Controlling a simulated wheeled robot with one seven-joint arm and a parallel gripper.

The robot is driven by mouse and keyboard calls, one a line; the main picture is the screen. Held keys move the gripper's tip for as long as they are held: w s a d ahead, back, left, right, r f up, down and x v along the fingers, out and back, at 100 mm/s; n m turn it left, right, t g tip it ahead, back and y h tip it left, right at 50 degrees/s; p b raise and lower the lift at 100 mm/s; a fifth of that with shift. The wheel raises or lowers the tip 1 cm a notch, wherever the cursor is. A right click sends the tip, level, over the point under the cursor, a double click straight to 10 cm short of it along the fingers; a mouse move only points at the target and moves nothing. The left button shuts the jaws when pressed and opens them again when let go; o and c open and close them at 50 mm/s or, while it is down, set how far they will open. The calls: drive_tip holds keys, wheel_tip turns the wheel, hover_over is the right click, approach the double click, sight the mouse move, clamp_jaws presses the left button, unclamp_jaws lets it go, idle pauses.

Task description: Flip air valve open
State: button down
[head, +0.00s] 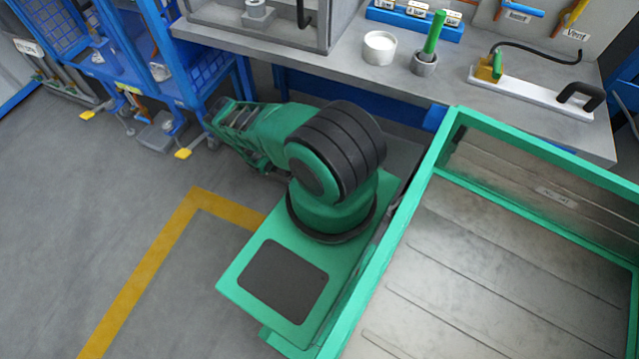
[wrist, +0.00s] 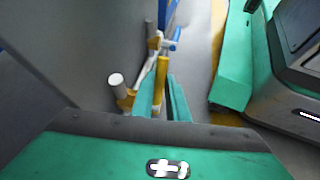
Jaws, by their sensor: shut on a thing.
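In the wrist view my gripper (wrist: 165,92) has its two green fingers closed around a slim yellow lever (wrist: 161,74). The lever lies next to a pipe fitting with a white round end (wrist: 116,80) and a yellow collar. I take this fitting for the air valve, but no label on it is readable here. A second fitting with a blue handle (wrist: 174,40) sits just beyond. How far the lever is turned I cannot tell. In the head view my folded arm covers its own end, and my gripper is not visible.
A plain grey surface (wrist: 75,45) fills the wrist view's left side. The head view shows a blue rack (head: 165,45) at left, a grey workbench (head: 335,45) behind, and a green-rimmed bin (head: 450,140) at right. Floor at left is clear, with a yellow line (head: 150,255).

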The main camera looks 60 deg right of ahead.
drive_tip(key=shift+w+f, duration=0.1)
drive_tip(key=shift+f, duration=0.05)
idle(0.3)
drive_tip(key=c, duration=1.7)
unclamp_jaws()
drive_tip(key=shift+c, duration=0.2)
drive_tip(key=v, duration=1)
drive_tip(key=shift+w+a, duration=0.2)
drive_tip(key=shift+w, duration=0.15)
